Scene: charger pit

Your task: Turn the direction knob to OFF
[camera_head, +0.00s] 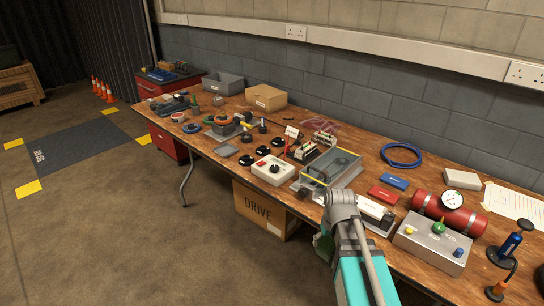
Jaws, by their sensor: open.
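A pale control box (258,173) sits near the front edge of the workbench, at the middle of the picture. Its top carries a dark round knob (275,169) and a red button (262,164). The knob's markings and its pointing direction are too small to read, so I cannot tell its setting. My arm rises from the bottom of the picture, right of the box and apart from it. I cannot make out my gripper's fingers; nothing of mine touches the box.
A clear-lidded grey case (346,165) stands right of the box. Black round parts (262,152) lie behind it. A red cylinder with a gauge (436,212) and a grey button box (415,246) are at right. A cardboard box (258,212) stands under the bench.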

